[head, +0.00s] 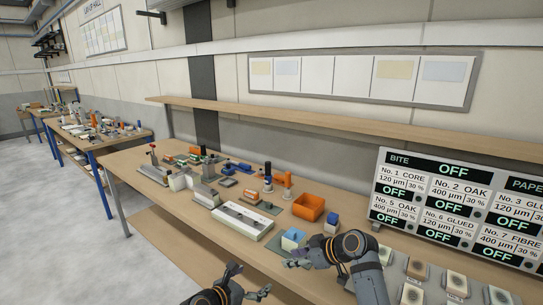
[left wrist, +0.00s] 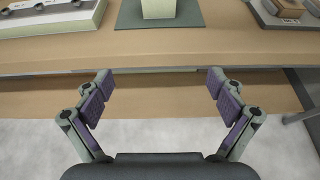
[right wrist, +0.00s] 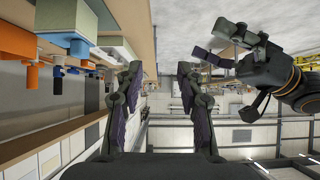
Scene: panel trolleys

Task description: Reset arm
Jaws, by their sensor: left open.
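My left gripper (head: 252,282) is low in the head view, in front of the table's front edge. In the left wrist view its two fingers (left wrist: 160,95) are wide apart with nothing between them. My right gripper (head: 296,258) is above the front part of the table in the head view, close to a light blue and white block (head: 292,239). In the right wrist view its fingers (right wrist: 158,95) are apart and the gap is empty. My left gripper also shows in the right wrist view (right wrist: 222,48), at the upper right.
The long workbench (head: 150,168) bears an orange bin (head: 308,207), a white slotted tray (head: 242,221) and several small tools and blocks. A display panel (head: 455,210) reading OFF stands at the right, behind several sanding pads (head: 456,281). Open floor (head: 80,240) lies at the left.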

